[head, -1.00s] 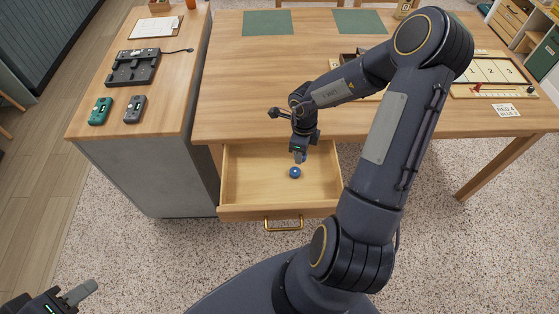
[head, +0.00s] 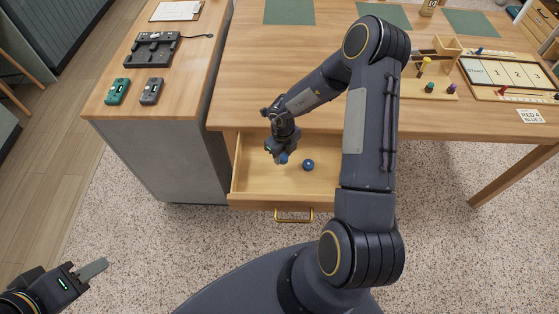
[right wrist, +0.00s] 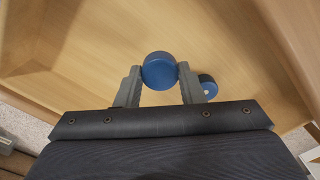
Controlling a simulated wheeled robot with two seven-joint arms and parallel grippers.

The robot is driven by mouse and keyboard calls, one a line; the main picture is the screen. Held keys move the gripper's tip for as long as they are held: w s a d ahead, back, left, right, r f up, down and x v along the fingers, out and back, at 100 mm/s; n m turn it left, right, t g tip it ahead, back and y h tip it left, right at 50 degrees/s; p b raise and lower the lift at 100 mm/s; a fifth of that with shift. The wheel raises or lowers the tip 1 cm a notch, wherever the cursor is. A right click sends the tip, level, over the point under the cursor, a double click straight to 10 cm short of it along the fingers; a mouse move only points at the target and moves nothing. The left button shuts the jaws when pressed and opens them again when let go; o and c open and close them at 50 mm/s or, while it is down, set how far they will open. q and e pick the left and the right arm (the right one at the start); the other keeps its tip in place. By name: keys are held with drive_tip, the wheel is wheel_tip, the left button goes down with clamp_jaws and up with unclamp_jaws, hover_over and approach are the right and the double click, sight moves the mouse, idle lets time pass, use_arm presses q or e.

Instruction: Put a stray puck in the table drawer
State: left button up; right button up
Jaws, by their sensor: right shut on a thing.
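The table drawer (head: 254,186) is pulled open under the wooden table (head: 270,88). My right gripper (head: 282,156) is over the left part of the drawer and is shut on a blue puck (right wrist: 159,70), which sits between its fingertips in the right wrist view. Whether the held puck touches the drawer floor is hard to tell. A second blue puck (head: 308,165) lies in the drawer, just right of the gripper; in the right wrist view it is partly behind a finger (right wrist: 209,90). My left gripper (head: 92,270) is low at the left, with one finger visible, away from the drawer.
A side counter (head: 185,90) at left holds two handheld devices (head: 117,91), a black dock (head: 151,49) and a clipboard (head: 177,10). Game boards (head: 505,76) with pegs lie on the table's right. Green mats (head: 289,12) lie at the back. The drawer front has a brass handle (head: 293,216).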

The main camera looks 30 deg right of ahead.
sight(279, 167)
drive_tip(key=f, duration=0.2)
drive_tip(key=a+f, duration=0.1)
drive_tip(key=shift+w+f, duration=0.3)
drive_tip(key=shift+f, duration=0.05)
drive_tip(key=shift+d+f, duration=0.1)
drive_tip(key=shift+f, duration=0.15)
drive_tip(key=shift+f, duration=0.15)
drive_tip(key=o, duration=1)
drive_tip(key=shift+c, duration=0.2)
